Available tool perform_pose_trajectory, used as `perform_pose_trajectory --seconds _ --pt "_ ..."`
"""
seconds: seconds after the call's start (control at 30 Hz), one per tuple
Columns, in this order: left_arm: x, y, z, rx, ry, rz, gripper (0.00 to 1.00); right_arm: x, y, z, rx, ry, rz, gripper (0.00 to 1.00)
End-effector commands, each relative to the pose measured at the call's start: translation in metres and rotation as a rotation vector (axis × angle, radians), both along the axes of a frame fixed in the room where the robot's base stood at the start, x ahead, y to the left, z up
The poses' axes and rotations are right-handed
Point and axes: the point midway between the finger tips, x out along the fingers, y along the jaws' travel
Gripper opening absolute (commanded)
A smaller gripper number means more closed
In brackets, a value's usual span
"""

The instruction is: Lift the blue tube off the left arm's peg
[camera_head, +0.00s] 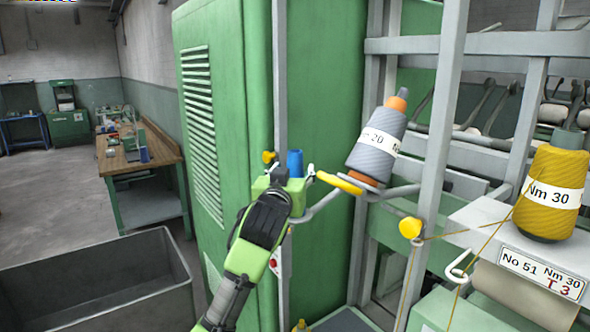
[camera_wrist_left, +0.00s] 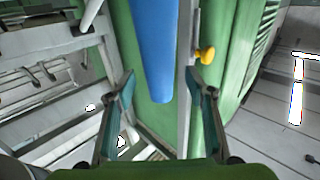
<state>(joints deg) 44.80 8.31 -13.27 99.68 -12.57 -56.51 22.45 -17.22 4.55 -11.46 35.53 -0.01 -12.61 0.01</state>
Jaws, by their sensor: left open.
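The blue tube (camera_head: 295,162) stands upright beside the grey post in the head view. Only its upper part shows there, just beyond my left gripper (camera_head: 277,188). In the left wrist view the blue tube (camera_wrist_left: 152,50) is large and runs down between the two spread fingers of my left gripper (camera_wrist_left: 161,85). The fingers are open, and a gap shows on both sides of the tube. The peg under the tube is hidden. My right gripper is not in view.
A grey yarn cone (camera_head: 376,145) leans on an arm right of the tube. A grey post (camera_head: 281,90) and green cabinet (camera_head: 225,110) stand close by. A yellow cone (camera_head: 551,190) stands on a shelf at right. A grey bin (camera_head: 100,290) is at lower left.

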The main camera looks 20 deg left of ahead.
Motion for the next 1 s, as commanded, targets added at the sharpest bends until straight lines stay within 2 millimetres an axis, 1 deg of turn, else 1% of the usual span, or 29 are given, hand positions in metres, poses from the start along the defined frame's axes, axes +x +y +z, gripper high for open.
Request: perform_pose_trajectory --seconds 0.03,0.2,0.33,0.53,0.57,0.6,0.67,0.7,1.0 --pt "0.007 0.001 0.005 0.002 0.004 0.001 0.49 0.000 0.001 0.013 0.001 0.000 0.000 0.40" --pt "0.026 0.003 0.003 0.002 0.001 0.000 0.49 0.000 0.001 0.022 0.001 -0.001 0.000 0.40" --pt "0.032 0.003 0.001 0.001 0.000 0.000 0.49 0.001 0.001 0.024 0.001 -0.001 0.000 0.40" --pt "0.032 0.003 0.000 0.000 -0.001 0.000 0.49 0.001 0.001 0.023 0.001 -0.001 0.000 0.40" --pt "0.032 0.003 0.000 0.000 -0.001 0.000 0.47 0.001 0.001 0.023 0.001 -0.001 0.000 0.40" --pt "0.032 0.003 0.000 0.000 -0.001 0.000 0.36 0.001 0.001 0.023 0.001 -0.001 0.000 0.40" --pt "0.032 0.003 0.000 0.000 0.000 0.000 0.21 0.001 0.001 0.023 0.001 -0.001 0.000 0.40" --pt "0.032 0.003 0.000 0.000 0.000 0.000 0.10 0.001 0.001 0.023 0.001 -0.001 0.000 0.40" --pt "0.032 0.003 0.000 0.000 0.000 0.000 0.10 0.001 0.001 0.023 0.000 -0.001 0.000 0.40"
